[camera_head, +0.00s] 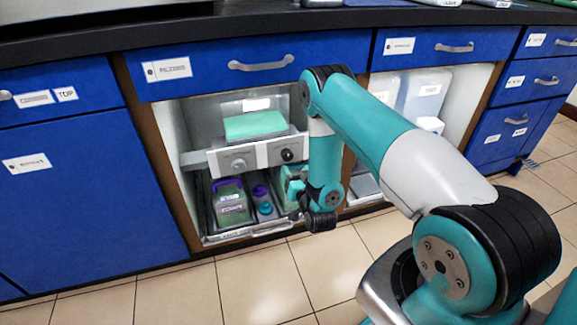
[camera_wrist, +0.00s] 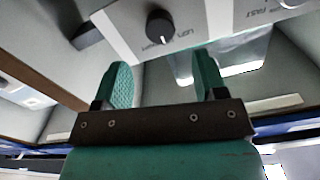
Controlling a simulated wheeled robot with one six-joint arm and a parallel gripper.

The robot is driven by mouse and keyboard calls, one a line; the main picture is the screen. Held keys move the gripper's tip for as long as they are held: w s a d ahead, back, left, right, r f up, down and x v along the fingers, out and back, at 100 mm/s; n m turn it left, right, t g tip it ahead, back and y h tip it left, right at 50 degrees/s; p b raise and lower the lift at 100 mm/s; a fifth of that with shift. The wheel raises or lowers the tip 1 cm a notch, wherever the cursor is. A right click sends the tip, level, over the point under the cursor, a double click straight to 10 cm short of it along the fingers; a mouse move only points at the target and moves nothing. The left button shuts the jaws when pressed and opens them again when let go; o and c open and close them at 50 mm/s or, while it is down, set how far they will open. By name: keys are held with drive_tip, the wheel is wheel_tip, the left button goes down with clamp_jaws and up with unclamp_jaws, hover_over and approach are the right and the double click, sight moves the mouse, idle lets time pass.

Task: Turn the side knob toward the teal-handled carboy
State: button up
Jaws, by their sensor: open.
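A panel (camera_head: 262,157) with two knobs runs across the open cabinet bay. Its black knob (camera_head: 287,155) is on the right and also shows in the wrist view (camera_wrist: 160,27), with a pointer line and a label I cannot read surely. The other knob (camera_head: 239,164) is grey. A carboy (camera_head: 294,187) with teal on it stands below, partly hidden by my arm. A purple-handled carboy (camera_head: 230,203) stands left of it. My gripper (camera_wrist: 163,82) is open and empty, apart from the black knob. In the head view my wrist hides the fingers.
A tray (camera_head: 222,238) holds the carboys and a small purple-and-teal bottle (camera_head: 262,199). A teal block (camera_head: 254,125) sits above the panel. A blue drawer (camera_head: 215,68) overhangs the bay. Pale containers (camera_head: 425,95) stand in the bay to the right. The floor in front is clear.

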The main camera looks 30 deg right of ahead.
sight(289, 157)
drive_tip(key=b+x, duration=0.1)
drive_tip(key=x, duration=0.6)
drive_tip(key=shift+w+d+b, duration=0.15)
drive_tip(key=shift+w+b, duration=0.2)
drive_tip(key=c, duration=0.9)
